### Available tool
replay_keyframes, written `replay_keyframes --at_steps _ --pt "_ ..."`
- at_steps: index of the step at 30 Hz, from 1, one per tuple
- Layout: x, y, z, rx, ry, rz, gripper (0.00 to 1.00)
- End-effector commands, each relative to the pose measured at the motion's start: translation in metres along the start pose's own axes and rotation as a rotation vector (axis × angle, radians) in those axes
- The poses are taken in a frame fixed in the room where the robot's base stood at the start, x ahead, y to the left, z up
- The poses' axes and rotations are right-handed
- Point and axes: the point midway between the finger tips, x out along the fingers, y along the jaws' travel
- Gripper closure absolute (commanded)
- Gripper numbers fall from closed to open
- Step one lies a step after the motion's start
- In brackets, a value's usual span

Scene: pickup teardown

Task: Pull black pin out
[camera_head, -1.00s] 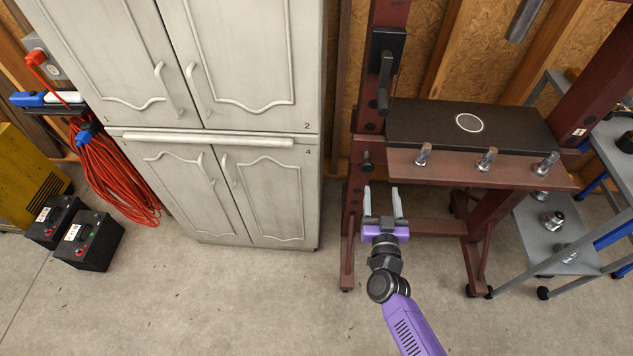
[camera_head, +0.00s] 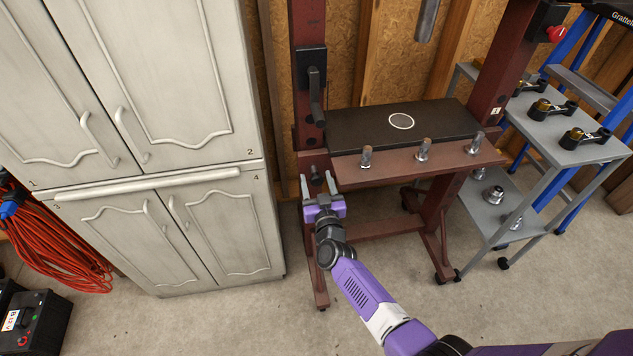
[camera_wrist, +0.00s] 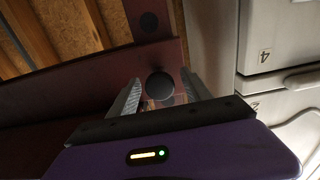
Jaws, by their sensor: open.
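The black pin (camera_head: 316,174) sticks out of the left post of the dark red press frame (camera_head: 309,106), just below the level of the table plate. In the wrist view the pin's round black head (camera_wrist: 160,86) shows between my two fingers. My gripper (camera_head: 318,182) is open, with one finger on each side of the pin. A gap shows between the head and each finger (camera_wrist: 160,79) in the wrist view. How deep the pin sits in the post is hidden.
A black plate (camera_head: 375,127) lies on the press table, with several metal pins along its front edge. A black crank handle (camera_head: 314,95) sits above on the same post. A white cabinet (camera_head: 235,235) stands close on the left. A grey cart (camera_head: 545,165) stands right.

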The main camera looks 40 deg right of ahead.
Motion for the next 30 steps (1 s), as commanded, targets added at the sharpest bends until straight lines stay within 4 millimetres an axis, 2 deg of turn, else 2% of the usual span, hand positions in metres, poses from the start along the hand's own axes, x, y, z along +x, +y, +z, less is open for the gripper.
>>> replay_keyframes --at_steps 5,12,14,30 --pt "-0.0001 -0.0002 -0.0001 0.000 0.000 0.000 0.43" --pt "-0.0002 -0.0002 -0.0001 0.000 0.000 0.000 0.90" --pt "-0.0003 -0.0002 -0.0001 0.000 0.000 -0.001 1.00" --pt "-0.0004 -0.0001 0.0000 0.000 0.000 0.000 1.00"
